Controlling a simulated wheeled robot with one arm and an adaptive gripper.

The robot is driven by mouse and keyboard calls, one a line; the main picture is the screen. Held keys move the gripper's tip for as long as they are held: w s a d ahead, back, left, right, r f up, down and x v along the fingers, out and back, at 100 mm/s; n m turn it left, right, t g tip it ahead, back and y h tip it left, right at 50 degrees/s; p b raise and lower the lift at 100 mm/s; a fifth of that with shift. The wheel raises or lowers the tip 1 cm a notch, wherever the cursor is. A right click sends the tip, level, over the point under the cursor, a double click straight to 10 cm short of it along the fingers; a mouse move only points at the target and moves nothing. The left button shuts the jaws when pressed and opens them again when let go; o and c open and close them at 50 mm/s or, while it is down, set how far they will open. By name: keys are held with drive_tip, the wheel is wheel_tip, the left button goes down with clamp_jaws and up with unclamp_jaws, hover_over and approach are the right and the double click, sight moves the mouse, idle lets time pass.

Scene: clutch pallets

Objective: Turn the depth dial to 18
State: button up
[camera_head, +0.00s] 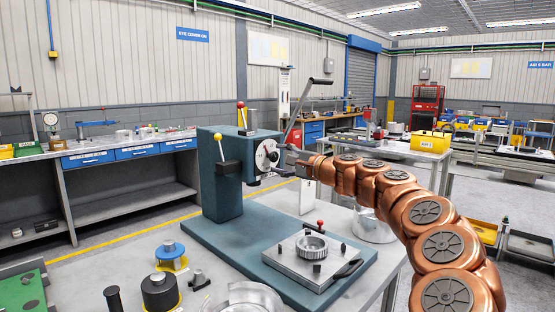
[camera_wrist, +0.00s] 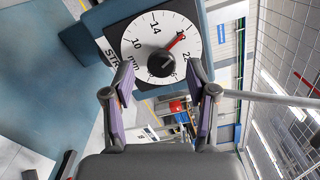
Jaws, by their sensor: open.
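The depth dial (camera_wrist: 140,48) is a white disc with black numbers and "mm" lettering on the press head. In the wrist view its red pointer (camera_wrist: 175,42) points up and right, at or very near the 18 mark. The black round knob (camera_wrist: 161,64) sits at its centre. In the head view the dial (camera_head: 266,155) faces right on the blue-grey press (camera_head: 215,165). My gripper (camera_wrist: 161,80) is open, with its two fingers on either side below the knob, and nothing is seen between them. In the head view my gripper (camera_head: 296,158) is just right of the dial.
A long lever (camera_head: 300,108) rises beside the dial. A fixture plate with a ring (camera_head: 312,246) sits on the press base. A workbench (camera_head: 120,170) lines the left wall.

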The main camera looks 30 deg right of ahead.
drive_tip(key=v, duration=1)
drive_tip(key=shift+s+r, duration=0.1)
idle(0.3)
